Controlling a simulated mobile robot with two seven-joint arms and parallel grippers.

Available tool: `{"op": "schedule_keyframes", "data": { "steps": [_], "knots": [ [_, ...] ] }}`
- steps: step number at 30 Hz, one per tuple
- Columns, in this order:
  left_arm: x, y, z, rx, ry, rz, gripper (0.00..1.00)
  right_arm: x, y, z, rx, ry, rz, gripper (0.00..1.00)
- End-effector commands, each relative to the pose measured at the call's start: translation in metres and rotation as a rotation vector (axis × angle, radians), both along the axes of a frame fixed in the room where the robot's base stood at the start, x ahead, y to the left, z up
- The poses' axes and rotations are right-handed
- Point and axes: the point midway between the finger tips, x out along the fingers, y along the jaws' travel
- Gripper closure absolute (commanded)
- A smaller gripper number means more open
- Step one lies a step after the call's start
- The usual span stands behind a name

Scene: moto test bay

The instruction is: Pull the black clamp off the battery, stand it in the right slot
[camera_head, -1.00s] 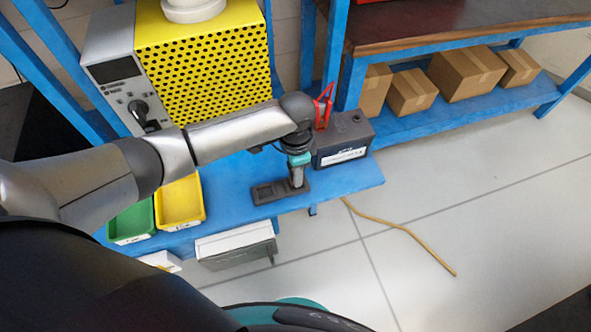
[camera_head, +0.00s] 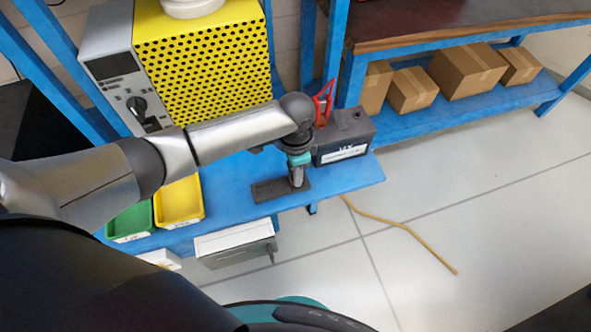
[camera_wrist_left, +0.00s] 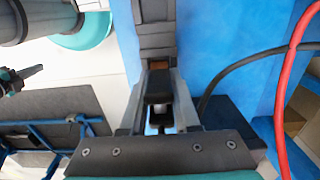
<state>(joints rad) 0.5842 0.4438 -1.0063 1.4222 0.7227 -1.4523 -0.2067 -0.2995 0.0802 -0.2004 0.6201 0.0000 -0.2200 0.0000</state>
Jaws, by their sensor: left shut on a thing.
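My left gripper (camera_head: 297,181) points down over the right end of the dark slotted holder (camera_head: 266,191) on the blue bench. In the left wrist view the gripper (camera_wrist_left: 158,112) is shut on the black clamp (camera_wrist_left: 158,86), which shows between its fingers. The holder also shows in the wrist view (camera_wrist_left: 154,18). How deep the clamp sits in the right slot is hidden. The dark battery (camera_head: 343,142) stands just right of the gripper. The red clamp (camera_head: 323,104) is upright at the battery's left rear. My right gripper is out of view.
A black cable (camera_wrist_left: 232,72) and a red cable (camera_wrist_left: 282,88) run close to the gripper. Green (camera_head: 133,222) and yellow (camera_head: 179,203) bins stand to the left. A yellow perforated cabinet (camera_head: 205,65) stands behind my arm. The bench's front edge is close to the holder.

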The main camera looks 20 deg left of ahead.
Motion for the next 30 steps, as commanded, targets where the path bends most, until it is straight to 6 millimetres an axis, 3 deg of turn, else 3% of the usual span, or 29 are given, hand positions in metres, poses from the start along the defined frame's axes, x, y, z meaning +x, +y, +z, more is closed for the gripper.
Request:
{"op": "schedule_keyframes", "data": {
  "steps": [18, 19, 28, 30],
  "knots": [
    [0.0001, -0.0005, -0.0096, -0.001, -0.001, -0.001, 1.0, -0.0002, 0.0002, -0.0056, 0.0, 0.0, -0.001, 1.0],
    [0.0002, -0.0006, -0.0096, -0.002, -0.001, -0.001, 0.69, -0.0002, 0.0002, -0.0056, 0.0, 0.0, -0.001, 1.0],
    [0.0001, -0.0004, -0.0092, -0.001, -0.001, -0.001, 0.36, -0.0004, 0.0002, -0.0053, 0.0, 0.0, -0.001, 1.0],
    [0.0001, -0.0003, -0.0092, -0.001, -0.001, -0.001, 0.35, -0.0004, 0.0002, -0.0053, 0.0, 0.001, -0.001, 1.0]
  ]
}}
